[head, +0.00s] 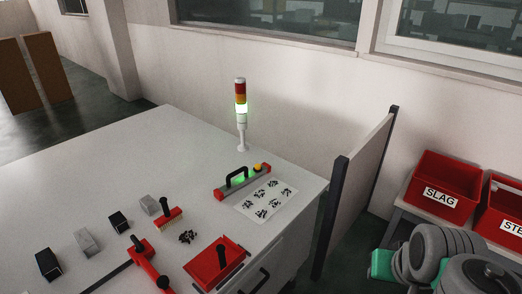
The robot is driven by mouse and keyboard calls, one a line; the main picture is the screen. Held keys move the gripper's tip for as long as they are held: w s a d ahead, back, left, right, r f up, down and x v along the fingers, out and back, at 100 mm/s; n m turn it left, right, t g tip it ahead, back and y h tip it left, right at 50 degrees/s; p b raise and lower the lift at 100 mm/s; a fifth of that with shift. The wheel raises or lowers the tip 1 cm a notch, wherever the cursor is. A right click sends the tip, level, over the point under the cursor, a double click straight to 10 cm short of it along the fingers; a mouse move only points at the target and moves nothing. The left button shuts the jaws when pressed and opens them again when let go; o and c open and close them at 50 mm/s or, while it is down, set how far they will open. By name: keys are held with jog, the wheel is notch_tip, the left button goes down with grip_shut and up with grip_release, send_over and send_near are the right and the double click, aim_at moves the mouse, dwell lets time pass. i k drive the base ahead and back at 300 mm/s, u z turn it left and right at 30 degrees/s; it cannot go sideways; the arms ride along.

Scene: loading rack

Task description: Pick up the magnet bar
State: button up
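The magnet bar (232,192) lies on the white worktop in the head view, near the right end of the table. It is a long grey bar with red ends, a black arched handle on top, green lit spots and a yellow knob at its far end. It lies at a slant and nothing covers it. My gripper is not in view. Part of my grey and green arm shows at the lower right, apart from the table and the bar.
A white sheet with several dark clusters (265,200) lies beside the bar. A signal tower (241,115) stands behind it. A red dustpan (205,268), a brush (168,218), dark bits (188,237) and several blocks lie nearer. A partition (355,190) and red bins (443,183) are right.

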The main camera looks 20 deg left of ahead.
aim_at(220, 194)
jog(key=i, duration=2.05)
jog(key=u, duration=4.25)
